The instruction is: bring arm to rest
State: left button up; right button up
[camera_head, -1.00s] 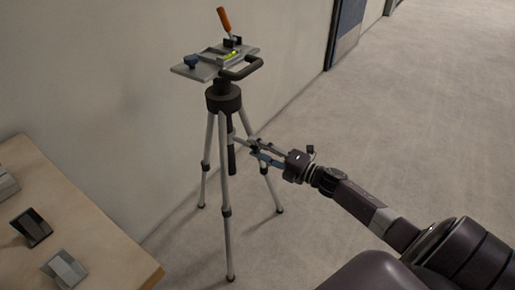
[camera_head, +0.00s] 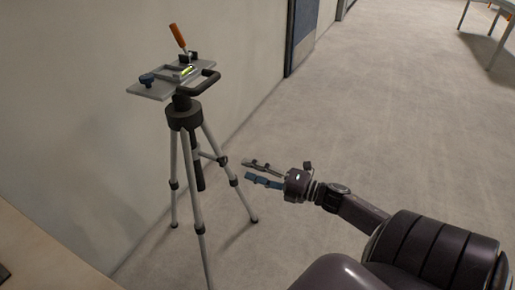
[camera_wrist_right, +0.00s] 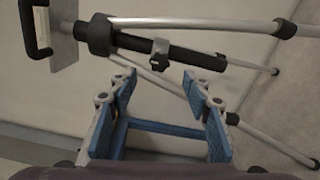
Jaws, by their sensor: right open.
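My right gripper (camera_head: 248,171) is open and empty, just right of the tripod (camera_head: 184,117) in the head view. Its blue-padded fingers (camera_wrist_right: 158,95) stand apart in the right wrist view, with the tripod's dark centre column (camera_wrist_right: 185,53) and grey legs beyond them. The tripod stands upright by the wall and bears a tilting plate (camera_head: 150,90) with an orange-handled lever (camera_head: 177,36), a blue knob (camera_head: 146,79), a yellow-green level (camera_head: 187,71) and a black handle (camera_head: 205,84). My left gripper is not in view.
A wooden table edge (camera_head: 40,250) is at the lower left. A blue door (camera_head: 304,32) is in the wall behind. Another table (camera_head: 490,10) stands at the far right. The carpet floor (camera_head: 400,120) between is clear.

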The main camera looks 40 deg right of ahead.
jog(key=shift+v, duration=0.9)
